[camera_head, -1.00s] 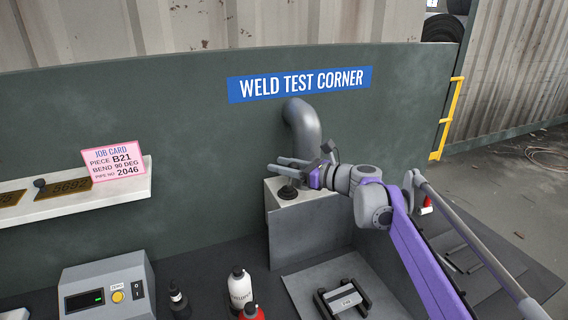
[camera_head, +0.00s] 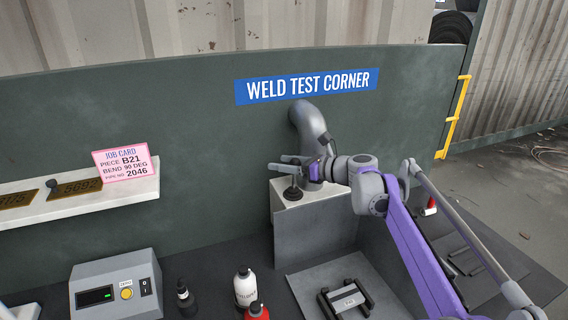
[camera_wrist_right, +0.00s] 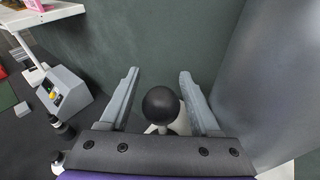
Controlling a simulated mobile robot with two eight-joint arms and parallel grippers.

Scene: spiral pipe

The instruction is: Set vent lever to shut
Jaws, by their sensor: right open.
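The vent lever has a black ball knob (camera_wrist_right: 160,105) on a short pale stem, seen in the right wrist view between my right fingers and near the palm. In the head view a black domed part of the lever (camera_head: 292,193) shows on the pale box top below the fingers; the rest is partly hidden by my gripper. My right gripper (camera_head: 281,163) is open, with its fingers pointing left, beside the grey pipe. Its open fingers (camera_wrist_right: 160,92) stand on either side of the knob with gaps. My left gripper is not in view.
The grey bent pipe (camera_head: 309,125) rises close behind my right gripper. A dark green wall (camera_head: 190,110) stands behind. A white shelf (camera_head: 100,205) with a pink job card is at left. A control box (camera_head: 115,285) and bottles (camera_head: 245,287) stand on the bench below.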

